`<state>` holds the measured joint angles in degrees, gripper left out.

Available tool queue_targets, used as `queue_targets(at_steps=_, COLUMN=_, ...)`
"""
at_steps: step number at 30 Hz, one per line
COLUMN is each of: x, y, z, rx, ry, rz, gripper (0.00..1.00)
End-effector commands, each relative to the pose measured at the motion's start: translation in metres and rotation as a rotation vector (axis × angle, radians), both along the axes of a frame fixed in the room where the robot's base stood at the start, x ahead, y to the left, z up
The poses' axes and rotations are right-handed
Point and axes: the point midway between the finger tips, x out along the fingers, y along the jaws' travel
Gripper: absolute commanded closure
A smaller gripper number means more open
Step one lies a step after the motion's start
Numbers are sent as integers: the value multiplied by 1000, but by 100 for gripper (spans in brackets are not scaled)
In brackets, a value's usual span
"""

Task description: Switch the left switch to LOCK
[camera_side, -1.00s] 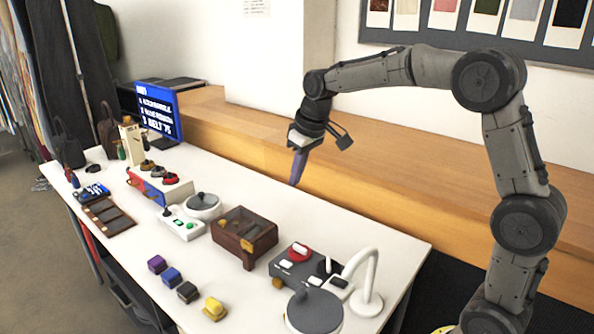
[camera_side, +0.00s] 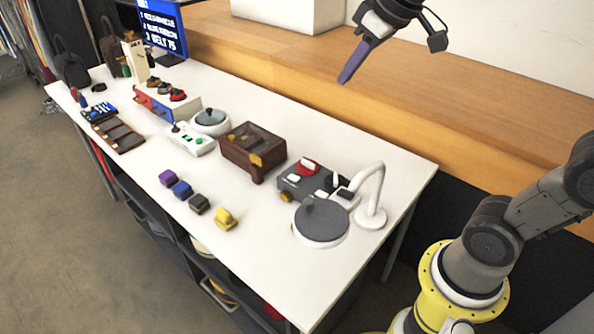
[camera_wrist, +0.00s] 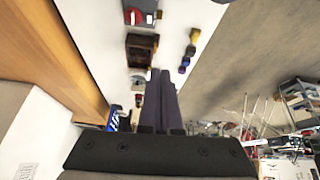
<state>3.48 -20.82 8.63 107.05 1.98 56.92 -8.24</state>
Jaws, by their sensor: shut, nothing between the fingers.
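My gripper (camera_side: 343,79) is shut and empty, with long purple-grey fingers. In the side view it hangs in the air, showing against the wooden ledge behind the table and well apart from the devices. The shut fingers also show in the wrist view (camera_wrist: 160,75). A dark grey control box (camera_side: 308,182) with a red knob and white parts sits near the table's right end; it also shows at the top of the wrist view (camera_wrist: 132,14). A small white-based unit with a dark switch (camera_side: 347,195) stands beside it. No LOCK label is readable, and I cannot tell which part is the left switch.
A white lamp-like arm (camera_side: 373,195) and a round grey-topped pot (camera_side: 320,222) crowd the right end. A brown wooden box (camera_side: 252,148), a white button box (camera_side: 194,140) and several coloured blocks (camera_side: 181,189) stand leftward. The table's front right is clear.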

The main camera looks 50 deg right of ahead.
Motion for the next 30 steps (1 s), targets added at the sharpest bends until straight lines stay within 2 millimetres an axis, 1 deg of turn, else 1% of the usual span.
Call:
queue_targets(at_steps=1, x=-28, y=5, z=-2, rx=0, ry=-21, rz=6, gripper=100)
queue_targets(at_steps=2, x=-42, y=7, z=-5, rx=0, ry=-28, rz=6, gripper=100)
queue_targets(at_steps=3, x=-60, y=9, z=-11, rx=3, ry=-39, rz=4, gripper=100)
queue_targets(at_steps=5, x=-85, y=12, z=-22, rx=6, ry=-48, rz=3, gripper=100)
queue_targets(at_steps=6, x=-99, y=13, z=-31, rx=9, ry=-51, rz=-1, gripper=100)
queue_targets(at_steps=9, x=-128, y=15, z=-55, rx=15, ry=-50, rz=-11, gripper=100)
queue_targets(at_steps=12, x=-146, y=14, z=-76, rx=20, ry=-33, rz=-27, gripper=100)
queue_targets(at_steps=15, x=-155, y=13, z=-93, rx=24, ry=-4, rz=-43, gripper=100)
queue_targets(at_steps=17, x=-157, y=13, z=-98, rx=22, ry=7, rz=-43, gripper=100)
queue_targets(at_steps=20, x=-157, y=13, z=-98, rx=0, ry=7, rz=-1, gripper=100)
queue_targets(at_steps=22, x=-158, y=13, z=-98, rx=-39, ry=17, rz=71, gripper=100)
queue_targets(at_steps=23, x=-158, y=13, z=-95, rx=-59, ry=16, rz=110, gripper=100)
queue_targets(at_steps=26, x=-150, y=13, z=-75, rx=-139, ry=-3, rz=253, gripper=100)
queue_targets(at_steps=29, x=-135, y=12, z=-55, rx=-220, ry=5, rz=402, gripper=100)
queue_targets(at_steps=30, x=-126, y=12, z=-47, rx=-251, ry=14, rz=463, gripper=100)
